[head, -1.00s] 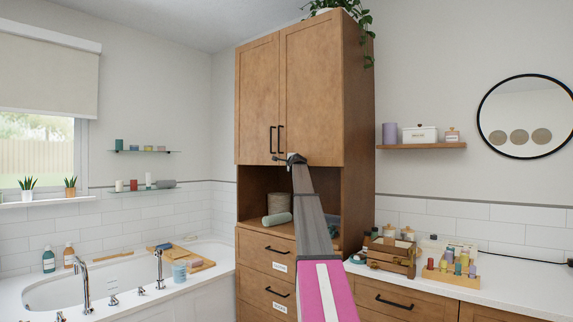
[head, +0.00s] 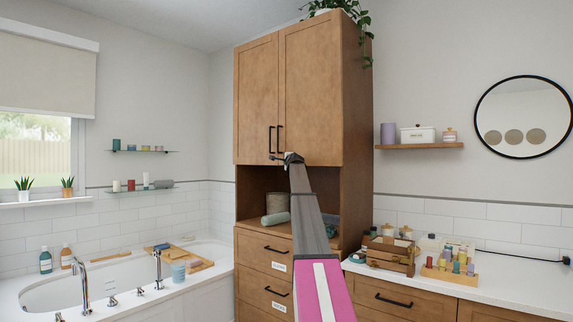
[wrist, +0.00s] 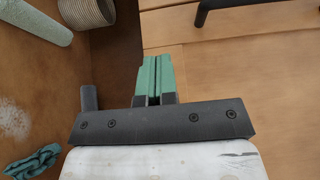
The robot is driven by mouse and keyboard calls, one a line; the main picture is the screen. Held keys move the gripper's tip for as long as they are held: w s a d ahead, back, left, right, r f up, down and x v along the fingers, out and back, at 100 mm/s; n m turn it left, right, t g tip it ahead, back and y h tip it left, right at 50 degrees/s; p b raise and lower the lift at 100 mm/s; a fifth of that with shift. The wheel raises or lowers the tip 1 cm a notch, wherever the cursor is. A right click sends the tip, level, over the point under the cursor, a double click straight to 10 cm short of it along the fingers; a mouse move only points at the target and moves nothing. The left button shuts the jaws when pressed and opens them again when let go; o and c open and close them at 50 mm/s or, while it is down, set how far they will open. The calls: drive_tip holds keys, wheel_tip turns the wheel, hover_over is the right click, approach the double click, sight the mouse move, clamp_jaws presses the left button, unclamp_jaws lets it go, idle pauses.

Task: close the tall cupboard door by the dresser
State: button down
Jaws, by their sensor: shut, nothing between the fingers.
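The tall wooden cupboard stands in the middle of the head view with two upper doors, the left door (head: 257,100) and the right door (head: 312,90). Both look flush with the cupboard front, and no gap shows between them. Each has a black upright bar handle near the centre seam. My gripper (head: 280,157) is at the doors' lower edge, just below the handles. In the wrist view its green fingertips (wrist: 158,78) are together and empty, with door wood ahead and a black handle (wrist: 240,6) above. Whether the fingertips touch the door cannot be told.
Below the doors is an open niche with a rolled towel (head: 276,218) and woven basket (head: 278,203). Drawers are underneath. A counter with a wooden crate (head: 390,254) stands right, a bathtub (head: 85,285) left. A plant (head: 352,22) trails from the cupboard top.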

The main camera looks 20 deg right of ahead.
drive_tip(key=s+a, duration=0.6)
drive_tip(key=a, duration=0.5)
drive_tip(key=s+a+f+n+g+y, duration=0.1)
drive_tip(key=s+a+f+n+g, duration=0.35)
drive_tip(key=f, duration=1.15)
drive_tip(key=s+a+f+n+g+y, duration=0.15)
drive_tip(key=s+a+f, duration=0.6)
drive_tip(key=f, duration=0.95)
drive_tip(key=s+a+f+n+g, duration=0.4)
drive_tip(key=s+f, duration=0.3)
drive_tip(key=f, duration=0.9)
drive_tip(key=s+a+f+n+g, duration=0.2)
drive_tip(key=s+f, duration=0.6)
drive_tip(key=s, duration=0.4)
drive_tip(key=s+a+f+n+g, duration=0.3)
drive_tip(key=s+f, duration=0.6)
drive_tip(key=s, duration=0.3)
drive_tip(key=s+a+f+n+g, duration=0.2)
drive_tip(key=s+a+f+n, duration=0.2)
drive_tip(key=s+f, duration=0.4)
drive_tip(key=s, duration=0.4)
drive_tip(key=shift+s+a+f+g, duration=0.15)
drive_tip(key=shift+a+g, duration=0.25)
